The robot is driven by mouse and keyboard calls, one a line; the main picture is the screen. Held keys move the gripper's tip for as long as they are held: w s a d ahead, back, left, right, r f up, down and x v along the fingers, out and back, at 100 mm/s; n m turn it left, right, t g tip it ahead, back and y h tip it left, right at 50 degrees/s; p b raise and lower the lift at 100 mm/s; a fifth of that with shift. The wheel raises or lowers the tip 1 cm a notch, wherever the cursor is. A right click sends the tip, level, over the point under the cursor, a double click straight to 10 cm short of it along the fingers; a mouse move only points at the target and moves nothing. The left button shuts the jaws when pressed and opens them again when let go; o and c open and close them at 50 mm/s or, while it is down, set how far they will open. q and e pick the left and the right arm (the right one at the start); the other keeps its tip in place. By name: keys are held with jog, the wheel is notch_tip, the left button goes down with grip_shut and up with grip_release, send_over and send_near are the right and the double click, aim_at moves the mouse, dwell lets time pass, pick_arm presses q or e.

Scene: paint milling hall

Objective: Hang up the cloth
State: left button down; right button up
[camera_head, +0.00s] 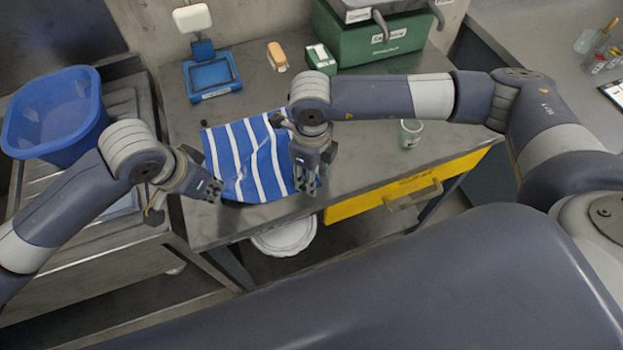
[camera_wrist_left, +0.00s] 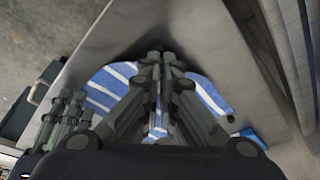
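The blue-and-white striped cloth (camera_head: 243,160) lies spread on the grey metal table, somewhat rumpled at its front and right side. My left gripper (camera_head: 214,192) points down at the cloth's front left edge. In the left wrist view its fingers (camera_wrist_left: 161,60) come together at the tips, with the cloth (camera_wrist_left: 108,82) around and behind them; no cloth is seen clamped between them. My right gripper (camera_head: 308,188) points down over the cloth's right edge and covers part of it. Its finger opening is hard to make out. I cannot make out a hook for hanging.
A blue tub (camera_head: 52,115) stands on the left cart. A blue device (camera_head: 211,76), a brush (camera_head: 277,56), a small green box (camera_head: 320,60) and a large green case (camera_head: 375,42) stand at the back. A cup (camera_head: 410,133) is at right. A yellow drawer (camera_head: 405,188) is under the table front.

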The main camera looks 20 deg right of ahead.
jog(key=shift+c, duration=0.4)
grip_shut()
jog(key=shift+r, duration=2.5)
